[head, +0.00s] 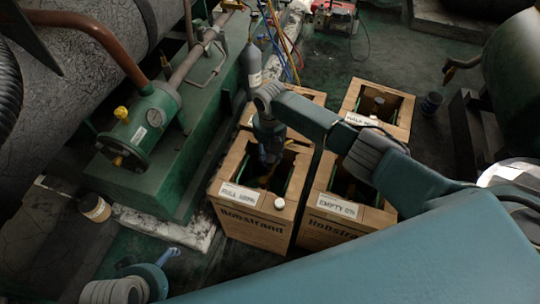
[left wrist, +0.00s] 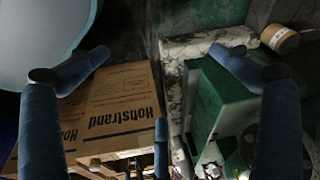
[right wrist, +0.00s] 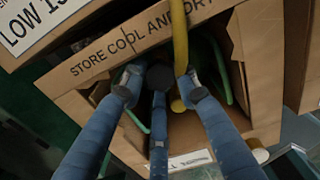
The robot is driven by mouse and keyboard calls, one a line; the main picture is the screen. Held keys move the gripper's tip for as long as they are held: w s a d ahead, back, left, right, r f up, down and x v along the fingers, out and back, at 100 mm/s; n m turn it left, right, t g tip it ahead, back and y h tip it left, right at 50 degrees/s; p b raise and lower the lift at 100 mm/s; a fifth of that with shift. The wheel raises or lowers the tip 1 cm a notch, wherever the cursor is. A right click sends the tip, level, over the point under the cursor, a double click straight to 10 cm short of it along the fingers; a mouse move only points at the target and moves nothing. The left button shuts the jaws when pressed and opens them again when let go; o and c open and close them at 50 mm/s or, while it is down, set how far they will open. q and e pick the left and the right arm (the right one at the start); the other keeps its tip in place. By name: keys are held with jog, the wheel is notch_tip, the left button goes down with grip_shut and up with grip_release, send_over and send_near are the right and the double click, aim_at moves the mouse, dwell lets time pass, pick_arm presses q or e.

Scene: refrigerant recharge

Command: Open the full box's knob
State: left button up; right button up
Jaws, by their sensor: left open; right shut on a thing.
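The full box (head: 250,225) is an open cardboard carton with a "FULL 100%" label, front left in the group of boxes. My right gripper (head: 268,160) reaches down into it from above. In the right wrist view, the fingers (right wrist: 160,78) are closed around a dark rounded knob (right wrist: 160,76) in the box opening. The fingers partly hide the knob, so its turn cannot be told. My left gripper (head: 168,258) is low at the left in the head view, open and empty, apart from the boxes. It also shows in the left wrist view (left wrist: 155,68).
An empty-labelled box (head: 345,222) stands close on the right and a half-labelled box (head: 405,115) behind. A yellow tube (right wrist: 180,40) runs beside the right fingers. Green machinery (head: 150,120) stands left; a small jar (head: 95,208) sits near it.

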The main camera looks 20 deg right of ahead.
jog(key=shift+n, duration=1)
jog(key=n, duration=0.2)
jog(key=shift+n+b, duration=0.3)
jog(key=shift+n, duration=1)
pick_arm(q)
jog(key=v, duration=0.3)
jog(key=shift+s+a, duration=0.1)
jog(key=shift+s, duration=0.05)
pick_arm(e)
jog(key=shift+n, duration=0.6)
pick_arm(q)
jog(key=shift+b, duration=0.3)
pick_arm(e)
jog(key=o, duration=1.2)
jog(key=shift+c, duration=0.2)
